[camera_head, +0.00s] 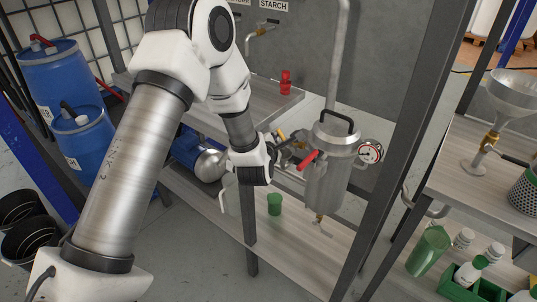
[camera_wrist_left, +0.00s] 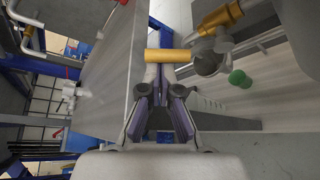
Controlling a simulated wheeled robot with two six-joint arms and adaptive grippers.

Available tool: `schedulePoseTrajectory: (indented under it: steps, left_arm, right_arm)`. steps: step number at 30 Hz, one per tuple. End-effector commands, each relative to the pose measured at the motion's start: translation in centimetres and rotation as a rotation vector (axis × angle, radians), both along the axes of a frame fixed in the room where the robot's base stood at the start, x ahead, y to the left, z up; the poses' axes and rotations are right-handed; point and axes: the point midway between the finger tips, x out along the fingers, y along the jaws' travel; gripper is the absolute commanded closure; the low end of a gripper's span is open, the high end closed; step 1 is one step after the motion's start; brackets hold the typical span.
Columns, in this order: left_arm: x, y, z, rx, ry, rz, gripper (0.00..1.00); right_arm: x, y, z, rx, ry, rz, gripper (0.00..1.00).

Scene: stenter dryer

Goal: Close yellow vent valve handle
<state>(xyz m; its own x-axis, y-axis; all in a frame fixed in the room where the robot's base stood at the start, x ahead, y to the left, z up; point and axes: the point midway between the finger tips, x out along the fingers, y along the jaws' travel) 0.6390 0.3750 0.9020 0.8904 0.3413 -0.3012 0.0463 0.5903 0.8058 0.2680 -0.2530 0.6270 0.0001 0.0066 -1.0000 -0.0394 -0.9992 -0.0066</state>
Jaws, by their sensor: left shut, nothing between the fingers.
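The yellow vent valve handle (camera_head: 281,134) shows as a small yellow piece beside the steel vessel (camera_head: 328,185), partly hidden by my left gripper. In the left wrist view a yellow bar (camera_wrist_left: 170,55), which looks like this handle, lies crosswise just beyond my fingertips. A brass fitting (camera_wrist_left: 221,17) is to its upper right. My left gripper (camera_head: 284,152) is beside the vessel, at about the handle's height. In the wrist view its fingers (camera_wrist_left: 160,76) converge at the tips with nothing held. I cannot tell whether they touch the bar. My right gripper is not in view.
A red lever (camera_head: 309,159) and a pressure gauge (camera_head: 370,151) are on the vessel close to my left gripper. A green cup (camera_head: 274,204) stands on the lower shelf. A dark frame post (camera_head: 404,140) rises right of the vessel. Blue drums (camera_head: 62,88) stand at left.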

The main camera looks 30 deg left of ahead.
Motion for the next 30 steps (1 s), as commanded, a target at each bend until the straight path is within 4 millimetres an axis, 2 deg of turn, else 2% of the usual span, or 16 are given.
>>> schedulePoseTrajectory:
  steps: [1,5,12,21,30]
  left_arm:
    - [0.0,-0.3,-0.3,0.045,-0.005,-0.004,1.00]
    - [0.0,-0.9,0.3,0.163,-0.015,-0.003,1.00]
    - [-0.1,-2.0,1.1,0.152,-0.014,-0.002,1.00]
    - [-0.2,-3.1,1.7,0.151,-0.013,-0.002,1.00]
    - [-0.2,-3.6,1.9,0.150,-0.012,-0.003,1.00]
  right_arm:
    - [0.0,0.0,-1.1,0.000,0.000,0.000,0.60]
    - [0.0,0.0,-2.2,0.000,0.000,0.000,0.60]
    - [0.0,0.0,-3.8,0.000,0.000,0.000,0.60]
    - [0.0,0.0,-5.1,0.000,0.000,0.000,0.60]
    - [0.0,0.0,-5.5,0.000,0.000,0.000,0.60]
